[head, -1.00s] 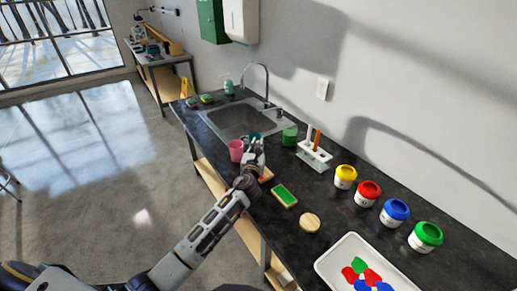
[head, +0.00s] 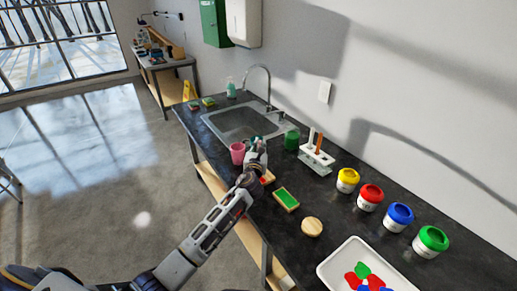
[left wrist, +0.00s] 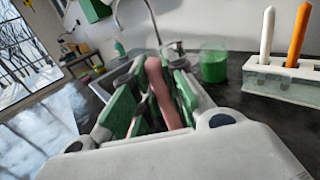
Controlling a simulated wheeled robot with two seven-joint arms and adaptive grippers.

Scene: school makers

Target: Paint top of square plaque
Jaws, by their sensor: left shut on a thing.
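My left gripper (head: 256,148) is over the counter's near edge, between the pink cup and the green jar in the picture. It is shut on a long pinkish-brown thing (left wrist: 160,92), which looks like a brush handle, between green finger pads in the left wrist view. Its far end is unclear. A four-sided plaque (head: 286,198) with a green top and wooden rim lies on the counter, right of my gripper and apart from it. A round wooden plaque (head: 312,227) lies beside it. Another wooden piece (head: 268,177) is partly hidden by my wrist. My right gripper is not in view.
A rack (head: 317,158) holds a white and an orange handle. Yellow (head: 347,180), red (head: 369,196), blue (head: 398,216) and green (head: 430,241) paint pots line the wall side. A white palette (head: 338,262) has paint blobs. The pink cup (head: 237,153), green jar (head: 291,139) and sink (head: 240,122) are close.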

